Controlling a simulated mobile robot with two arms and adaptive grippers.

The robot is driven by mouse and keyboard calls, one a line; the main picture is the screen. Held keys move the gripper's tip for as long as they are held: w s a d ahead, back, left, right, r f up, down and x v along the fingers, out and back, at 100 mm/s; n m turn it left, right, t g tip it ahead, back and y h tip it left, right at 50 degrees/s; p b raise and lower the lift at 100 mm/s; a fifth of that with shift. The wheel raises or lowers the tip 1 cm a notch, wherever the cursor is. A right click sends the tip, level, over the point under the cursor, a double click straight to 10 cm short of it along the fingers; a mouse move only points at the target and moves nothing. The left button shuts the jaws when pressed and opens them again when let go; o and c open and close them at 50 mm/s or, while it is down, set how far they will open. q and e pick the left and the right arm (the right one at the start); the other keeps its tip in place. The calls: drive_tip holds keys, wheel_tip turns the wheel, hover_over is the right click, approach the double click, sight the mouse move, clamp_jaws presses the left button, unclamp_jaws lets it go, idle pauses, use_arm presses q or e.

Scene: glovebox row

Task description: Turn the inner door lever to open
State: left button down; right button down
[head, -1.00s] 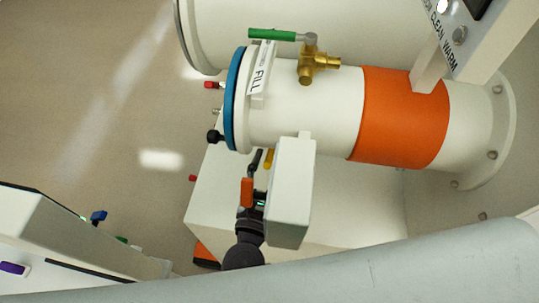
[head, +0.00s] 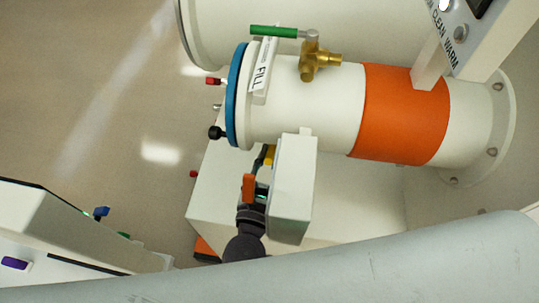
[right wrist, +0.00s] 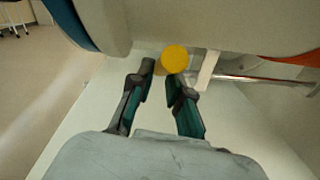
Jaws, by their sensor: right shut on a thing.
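The inner door lever (head: 269,154) shows as a small yellow end below the white antechamber tube (head: 305,110), beside a pale box-shaped housing. In the right wrist view its round yellow knob (right wrist: 174,59) sits at the fingertips, under the pale tube. My right gripper (head: 260,160) reaches up from below, left of the housing, with its tips at the yellow end. In the right wrist view its two dark fingers (right wrist: 161,83) stand on either side of the knob's near side, shut on the lever. My left gripper is not in view.
The pale housing (head: 293,190) stands close right of my right gripper. Above are a blue ring (head: 236,95), a green-handled brass valve (head: 318,62) and an orange band (head: 402,115). A white unit (head: 60,235) stands at lower left. Open floor lies left.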

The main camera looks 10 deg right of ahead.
drive_tip(key=shift+d+r+g+p, duration=0.1)
drive_tip(key=shift+r+g+p, duration=0.4)
drive_tip(key=shift+r+g, duration=0.1)
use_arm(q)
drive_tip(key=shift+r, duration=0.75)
use_arm(e)
drive_tip(key=shift+w+f, duration=0.1)
drive_tip(key=c, duration=1.3)
unclamp_jaws()
drive_tip(key=shift+d, duration=0.1)
drive_tip(key=shift+o, duration=0.9)
drive_tip(key=shift+w+d, duration=0.1)
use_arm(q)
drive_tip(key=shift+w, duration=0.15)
